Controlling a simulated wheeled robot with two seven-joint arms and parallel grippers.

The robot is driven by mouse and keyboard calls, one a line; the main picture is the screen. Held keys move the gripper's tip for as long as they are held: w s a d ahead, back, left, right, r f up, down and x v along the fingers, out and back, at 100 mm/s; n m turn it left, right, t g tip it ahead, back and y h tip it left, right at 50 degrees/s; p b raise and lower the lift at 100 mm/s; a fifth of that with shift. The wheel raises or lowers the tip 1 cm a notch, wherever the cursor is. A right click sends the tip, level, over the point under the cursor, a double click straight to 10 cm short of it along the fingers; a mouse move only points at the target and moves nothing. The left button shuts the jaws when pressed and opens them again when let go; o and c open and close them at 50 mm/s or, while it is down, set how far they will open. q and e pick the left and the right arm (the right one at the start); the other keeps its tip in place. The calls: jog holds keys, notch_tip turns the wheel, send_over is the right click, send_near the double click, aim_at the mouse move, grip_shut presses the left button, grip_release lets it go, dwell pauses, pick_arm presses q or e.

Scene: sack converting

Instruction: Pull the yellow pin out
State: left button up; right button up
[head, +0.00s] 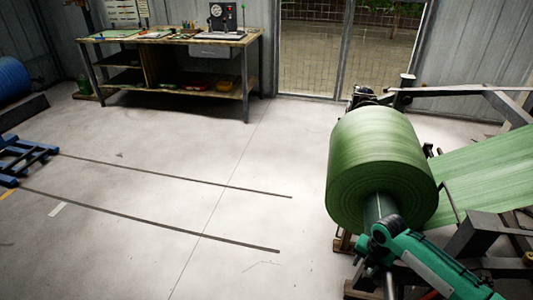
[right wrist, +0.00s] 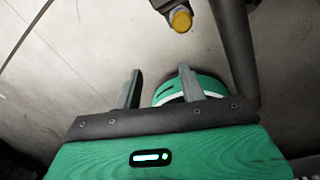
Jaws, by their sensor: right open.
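The yellow pin (right wrist: 181,19) shows its round yellow end at the top of the right wrist view, set in a dark bracket beside a thick dark bar. My right gripper (right wrist: 158,82) is open, its two grey fingers apart. The pin is beyond the fingertips, not between them, and nothing is held. In the head view my right arm reaches in at the lower right, in front of the green roll (head: 375,145); its fingers are hard to make out there. A small yellow-orange spot (head: 528,258) shows at the right edge; I cannot tell if it is this pin. My left gripper is out of view.
The roll's green web (head: 490,172) runs right into a dark metal frame (head: 475,235), close to my right arm. A workbench (head: 165,38) stands at the back wall. Two dark floor rails (head: 150,232) lead to a blue frame (head: 22,155). The middle floor is clear.

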jog(key=d+r+n, duration=0.1)
jog(key=w+d+r+n, duration=0.1)
jog(key=d+r, duration=0.1)
jog(key=w+d+r+n, duration=0.1)
jog(key=d+n, duration=0.1)
jog(key=shift+w+d+r+g+h, duration=0.25)
jog(key=shift+r+g+h, duration=0.05)
jog(key=shift+r+g, duration=0.1)
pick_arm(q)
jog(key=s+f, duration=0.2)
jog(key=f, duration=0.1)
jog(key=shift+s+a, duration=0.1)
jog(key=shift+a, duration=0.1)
